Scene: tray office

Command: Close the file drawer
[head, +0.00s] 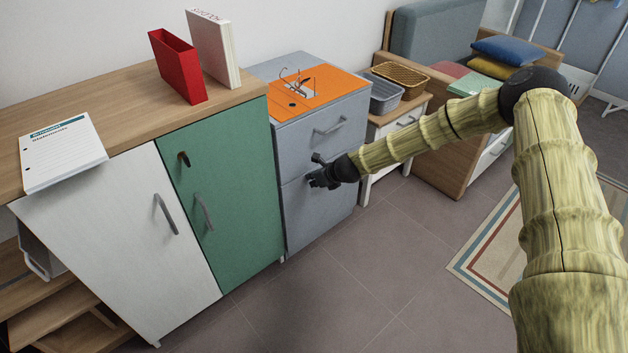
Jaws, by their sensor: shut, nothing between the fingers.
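The grey-blue file cabinet (330,215) stands against the wall, right of the green cupboard door. Its upper drawer front (300,148) has a curved metal handle (330,126) and looks flush with the cabinet. Its lower drawer front (300,215) also looks roughly flush, but my gripper and forearm cover part of it. My gripper (315,172) is shut and empty, in front of the cabinet near the seam between the two drawers. I cannot tell whether it touches the front. The lower drawer's handle is hidden.
An orange lever-arch file (310,97) lies on the cabinet. A white and green cupboard (150,235) stands left, with a red file holder (178,68) and white binder (213,48) on top. A small side table (385,130) with baskets stands right. The tiled floor in front is clear.

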